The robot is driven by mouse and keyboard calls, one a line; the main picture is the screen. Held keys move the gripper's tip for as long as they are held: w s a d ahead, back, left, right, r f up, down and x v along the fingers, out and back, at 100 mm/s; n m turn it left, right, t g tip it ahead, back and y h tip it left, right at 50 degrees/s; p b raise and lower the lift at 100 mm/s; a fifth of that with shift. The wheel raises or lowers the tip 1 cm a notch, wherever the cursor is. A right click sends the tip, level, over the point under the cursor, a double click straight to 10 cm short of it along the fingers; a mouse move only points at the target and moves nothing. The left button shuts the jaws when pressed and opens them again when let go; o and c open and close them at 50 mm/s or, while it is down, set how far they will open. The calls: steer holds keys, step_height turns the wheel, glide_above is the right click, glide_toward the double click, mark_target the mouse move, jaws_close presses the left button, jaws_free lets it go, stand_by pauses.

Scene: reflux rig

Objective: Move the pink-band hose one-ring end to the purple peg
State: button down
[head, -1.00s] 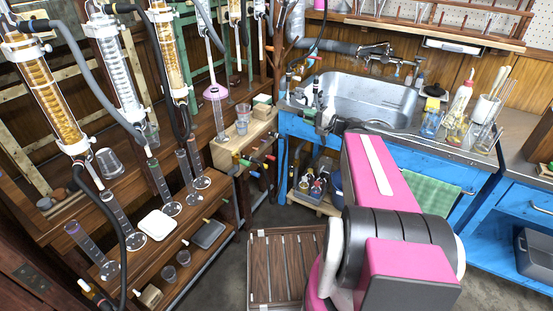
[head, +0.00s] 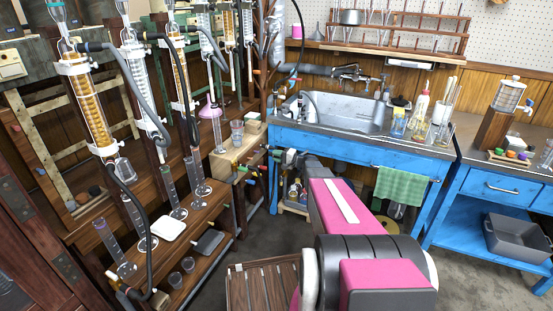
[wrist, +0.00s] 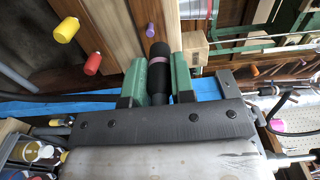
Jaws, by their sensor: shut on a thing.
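My gripper (wrist: 158,85) is shut on the black hose end (wrist: 159,52), which has one pinkish-purple band between the green fingers in the wrist view. A purple peg (wrist: 151,30) on a wooden board shows just beyond the hose tip. The peg and the tip look apart, with the depth of the gap unclear. In the head view my gripper (head: 285,157) is in front of the sink bench's left end, near the coloured pegs. The held hose end and the purple peg are too small to make out there, and the rest of the hose is hard to trace.
A yellow peg (wrist: 67,29) and a red peg (wrist: 93,64) stick out left of the purple one. The blue sink bench (head: 350,150) stands beside my arm; a glassware shelf (head: 190,240) is at the left.

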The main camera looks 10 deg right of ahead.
steer(key=w+a+f, duration=0.2)
steer(key=w+a, duration=0.2)
steer(key=shift+w, duration=0.4)
stand_by(0.4)
steer(key=shift+w+a, duration=0.1)
steer(key=shift+a, duration=0.15)
stand_by(0.7)
steer(key=shift+w+a, duration=0.3)
steer(key=shift+a, duration=0.1)
steer(key=shift+w+a, duration=0.15)
steer(key=shift+a, duration=0.05)
stand_by(0.8)
steer(key=c, duration=0.9)
jaws_free()
